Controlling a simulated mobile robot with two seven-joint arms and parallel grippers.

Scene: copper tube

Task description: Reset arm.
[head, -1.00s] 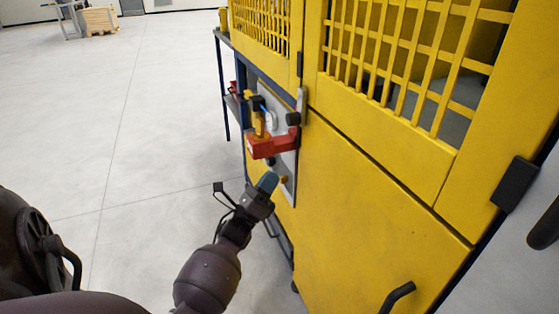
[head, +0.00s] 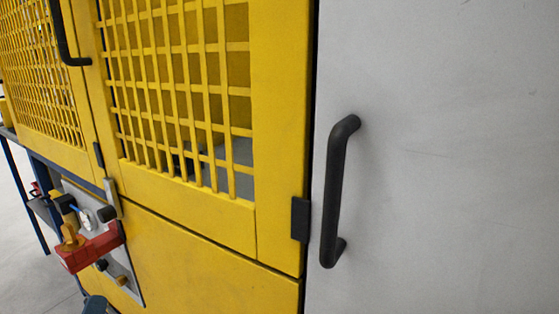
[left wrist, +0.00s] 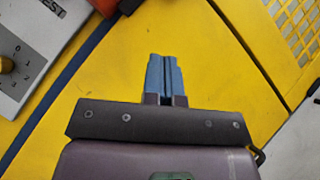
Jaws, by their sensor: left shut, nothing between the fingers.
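My left gripper (left wrist: 163,76) is shut and empty in the left wrist view, its two blue-grey fingers together in front of the yellow machine panel (left wrist: 190,32). In the head view only the tip of my left gripper (head: 95,304) shows at the bottom left edge, below the control panel. The control panel (head: 134,284) carries a red block (head: 88,249) with a yellow-orange knob (head: 71,236). In the left wrist view a grey plate (left wrist: 36,42) with a dial scale shows at the upper left. My right gripper is not in view.
The yellow machine with mesh doors (head: 226,222) fills the left and middle of the head view. A grey cabinet door (head: 440,150) with a black handle (head: 336,190) stands at the right. A strip of bare floor (head: 22,270) shows at the far left.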

